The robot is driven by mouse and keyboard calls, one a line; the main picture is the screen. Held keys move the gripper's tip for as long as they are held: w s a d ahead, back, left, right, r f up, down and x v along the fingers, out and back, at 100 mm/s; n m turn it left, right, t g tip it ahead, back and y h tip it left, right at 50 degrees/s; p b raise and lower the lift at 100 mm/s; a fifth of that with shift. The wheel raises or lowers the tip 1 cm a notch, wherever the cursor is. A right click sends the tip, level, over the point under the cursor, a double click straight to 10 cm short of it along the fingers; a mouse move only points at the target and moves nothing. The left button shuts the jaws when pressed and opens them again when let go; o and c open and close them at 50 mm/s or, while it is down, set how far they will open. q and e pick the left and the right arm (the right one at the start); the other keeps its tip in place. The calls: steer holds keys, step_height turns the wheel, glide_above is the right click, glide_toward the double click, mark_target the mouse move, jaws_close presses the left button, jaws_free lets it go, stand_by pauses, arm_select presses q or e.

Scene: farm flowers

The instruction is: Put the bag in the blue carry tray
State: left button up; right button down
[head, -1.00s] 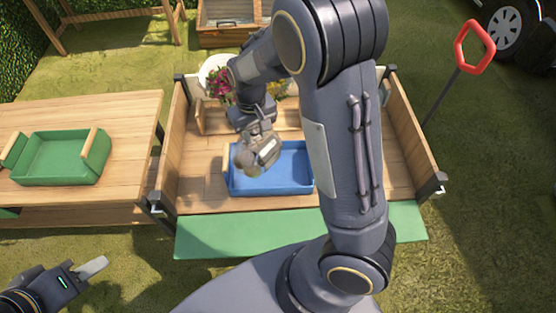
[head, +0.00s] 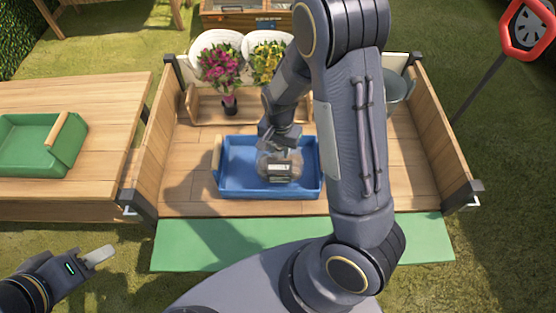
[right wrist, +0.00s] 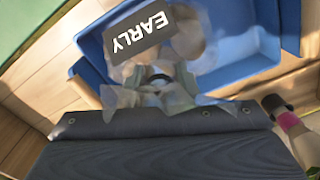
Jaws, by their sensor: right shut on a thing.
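The blue carry tray (head: 236,187) sits on the wooden cart bed, with a wooden handle at its left end. A clear bag (head: 268,172) with brownish contents and a dark label hangs at my right gripper (head: 279,150), over the tray. In the right wrist view the bag (right wrist: 190,92) shows its label "EARLY" and covers part of the blue tray (right wrist: 262,50). My right gripper is shut on the bag's top; its fingertips are mostly hidden. I cannot tell whether the bag touches the tray floor. My left gripper (head: 98,257) is empty at the lower left; its finger gap is not clear.
A green tray (head: 40,145) stands on the wooden table (head: 110,100) at left. Pink flowers (head: 220,68) and yellow flowers (head: 265,62) stand behind the blue tray. The cart has raised wooden sides. A grey bucket (head: 398,88) is at its back right.

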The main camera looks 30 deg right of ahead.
mark_target(280, 157)
steer(key=shift+f+b, duration=0.35)
steer(key=shift+f, duration=2)
steer(key=c, duration=1.5)
jaws_free()
steer(key=shift+f, duration=0.15)
steer(key=o, duration=0.4)
